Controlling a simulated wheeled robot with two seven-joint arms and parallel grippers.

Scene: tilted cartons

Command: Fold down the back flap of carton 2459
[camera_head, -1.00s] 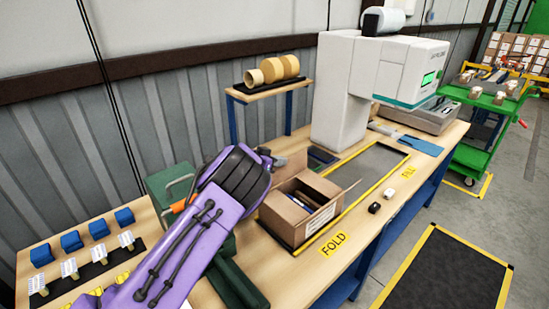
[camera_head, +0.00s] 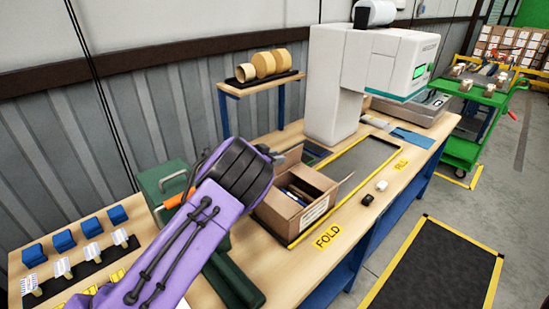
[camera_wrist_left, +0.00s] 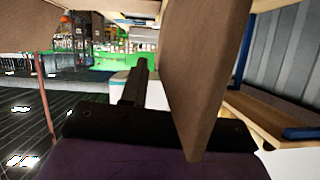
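The open brown carton (camera_head: 279,216) stands on the bench behind the yellow FOLD label, with dark items inside. Its right flap (camera_head: 344,189) sticks outward. My left gripper (camera_head: 280,157) is at the carton's back left upper edge, and its fingers are mostly hidden behind its wrist. In the left wrist view a brown cardboard panel (camera_wrist_left: 193,75), seemingly a carton flap, stands upright close in front of the gripper. One dark finger (camera_wrist_left: 134,88) shows left of the panel; the other is hidden. The carton number is not readable. My right gripper is out of view.
A white machine (camera_head: 365,75) stands behind the carton. A shelf with tape rolls (camera_head: 263,65) is at the back. A green box (camera_head: 165,184) and blue blocks (camera_head: 64,241) lie left. Small black and white items (camera_head: 367,199) lie right of the carton.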

